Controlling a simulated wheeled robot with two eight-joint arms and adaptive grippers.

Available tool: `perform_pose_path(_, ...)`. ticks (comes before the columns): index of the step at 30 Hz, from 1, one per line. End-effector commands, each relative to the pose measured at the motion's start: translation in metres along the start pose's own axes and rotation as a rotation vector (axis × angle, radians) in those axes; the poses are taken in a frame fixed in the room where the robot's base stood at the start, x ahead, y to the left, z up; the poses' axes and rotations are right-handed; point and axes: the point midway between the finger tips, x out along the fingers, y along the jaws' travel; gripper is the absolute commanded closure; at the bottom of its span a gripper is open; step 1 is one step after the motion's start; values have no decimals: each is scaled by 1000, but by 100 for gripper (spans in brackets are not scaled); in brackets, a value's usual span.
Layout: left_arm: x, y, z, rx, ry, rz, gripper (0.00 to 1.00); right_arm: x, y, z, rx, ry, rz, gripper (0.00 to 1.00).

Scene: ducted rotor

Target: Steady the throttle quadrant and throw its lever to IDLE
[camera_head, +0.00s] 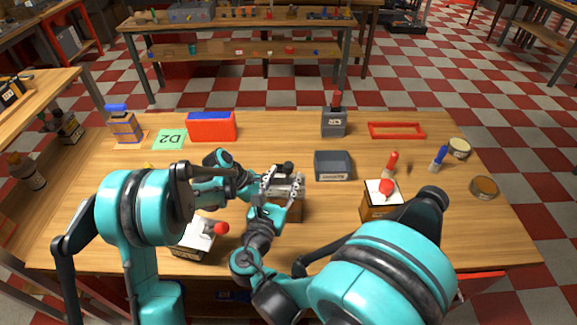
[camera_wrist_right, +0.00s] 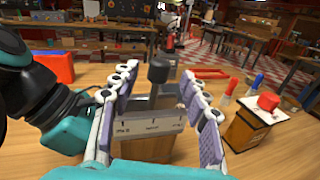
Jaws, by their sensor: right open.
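The throttle quadrant is a brown box (camera_head: 291,208) on the table, mostly hidden by my grippers in the head view. In the right wrist view its pale labelled plate (camera_wrist_right: 150,124) faces me, and the lever with a dark knob (camera_wrist_right: 158,70) stands up from it, near the middle. The plate's lettering is too small to read surely. My right gripper (camera_head: 283,185) is open over the quadrant, with its finger pads on both sides of the lever in the right wrist view (camera_wrist_right: 160,75).
A grey bin (camera_head: 333,167) stands just behind the quadrant. A box with a red knob (camera_head: 381,203) is to the right, another (camera_head: 195,240) at front left. A red box (camera_head: 212,128), a grey lever box (camera_head: 334,123) and a red frame (camera_head: 396,131) stand farther back.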

Motion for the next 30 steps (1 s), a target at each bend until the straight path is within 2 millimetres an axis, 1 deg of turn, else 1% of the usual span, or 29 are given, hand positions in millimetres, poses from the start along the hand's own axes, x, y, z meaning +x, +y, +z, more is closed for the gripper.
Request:
perform_pose_path(1, 0, 0, 0, 0, 0, 0, 73, 11, -1, 0, 0, 0, -4, 54)
perform_pose_path(3, 0, 0, 0, 0, 0, 0, 73, 22, -1, 0, 1, 0, -4, 54)
perform_pose_path(7, 0, 0, 0, 0, 0, 0, 73, 38, 0, 0, 1, 1, -2, 54)
perform_pose_path(12, 0, 0, 0, 0, 0, 0, 73, 46, 0, 0, 1, 1, 0, 54)
perform_pose_path(19, 0, 0, 0, 0, 0, 0, 73, 46, 0, 0, 2, 1, 0, 54)
perform_pose_path(20, 0, 0, 0, 0, 0, 0, 73, 46, 0, 0, 2, 1, 0, 60)
perform_pose_path(21, 0, 0, 0, 0, 0, 0, 73, 46, 0, 0, 2, 1, 0, 70)
perform_pose_path(23, 0, 0, 0, 0, 0, 0, 73, 46, 0, 0, 2, 1, 0, 86)
perform_pose_path(24, 0, 0, 0, 0, 0, 0, 73, 46, 0, 0, 2, 1, 0, 96)
perform_pose_path(25, 0, 0, 0, 0, 0, 0, 73, 46, 0, 0, 2, 1, 0, 100)
perform_pose_path(30, 0, 0, 0, 0, 0, 0, 73, 46, 0, 0, 2, 1, 0, 100)
